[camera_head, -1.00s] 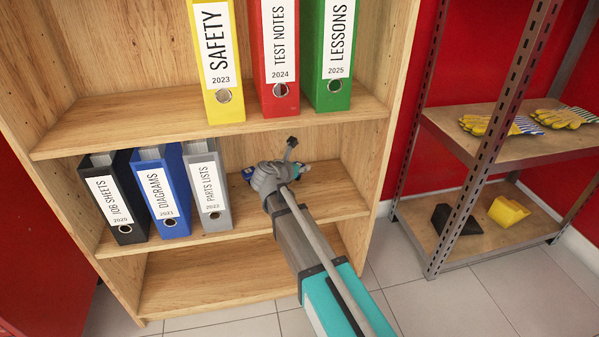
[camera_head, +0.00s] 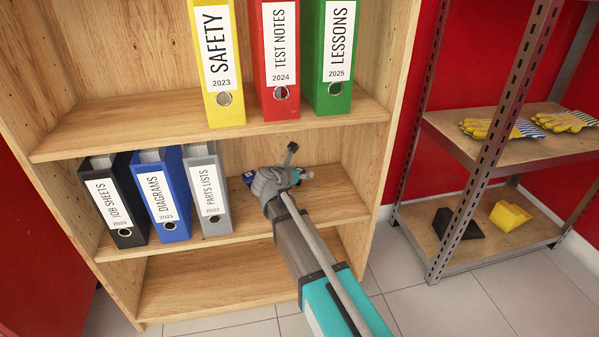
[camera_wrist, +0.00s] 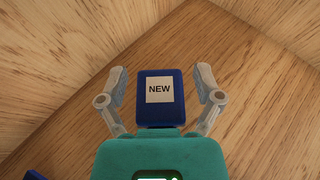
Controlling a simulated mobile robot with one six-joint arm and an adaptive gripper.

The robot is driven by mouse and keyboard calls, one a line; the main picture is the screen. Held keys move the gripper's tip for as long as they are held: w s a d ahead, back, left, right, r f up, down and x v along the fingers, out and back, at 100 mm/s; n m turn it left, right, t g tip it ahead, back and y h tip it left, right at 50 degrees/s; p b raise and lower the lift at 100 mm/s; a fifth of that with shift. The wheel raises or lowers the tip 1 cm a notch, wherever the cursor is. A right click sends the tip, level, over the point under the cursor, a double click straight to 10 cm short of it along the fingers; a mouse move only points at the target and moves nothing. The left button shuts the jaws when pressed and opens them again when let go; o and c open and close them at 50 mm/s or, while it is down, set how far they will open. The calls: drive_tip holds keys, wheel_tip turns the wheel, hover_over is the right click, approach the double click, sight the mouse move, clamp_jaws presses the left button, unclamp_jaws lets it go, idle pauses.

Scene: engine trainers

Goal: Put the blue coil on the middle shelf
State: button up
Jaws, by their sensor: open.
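The blue coil (camera_wrist: 160,87), a dark blue block with a white label reading "NEW", is in the wrist view between the fingers of my gripper (camera_wrist: 161,76). The fingers are open, one on each side, with gaps between them and the coil. In the head view my gripper (camera_head: 278,180) is inside the middle shelf (camera_head: 335,203), right of the grey binder. My wrist hides most of what is there. A small blue piece (camera_head: 248,177) shows at its left; I cannot tell whether it is the coil.
Black, blue and grey binders (camera_head: 209,190) stand on the left of the middle shelf. Yellow, red and green binders stand on the shelf above. Another blue thing (camera_wrist: 35,175) shows at the wrist view's lower left edge. A metal rack (camera_head: 480,150) with gloves stands at right.

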drive_tip(key=shift+r, duration=0.15)
drive_tip(key=shift+r, duration=0.1)
drive_tip(key=shift+p+v, duration=1.55)
drive_tip(key=shift+v, duration=2.15)
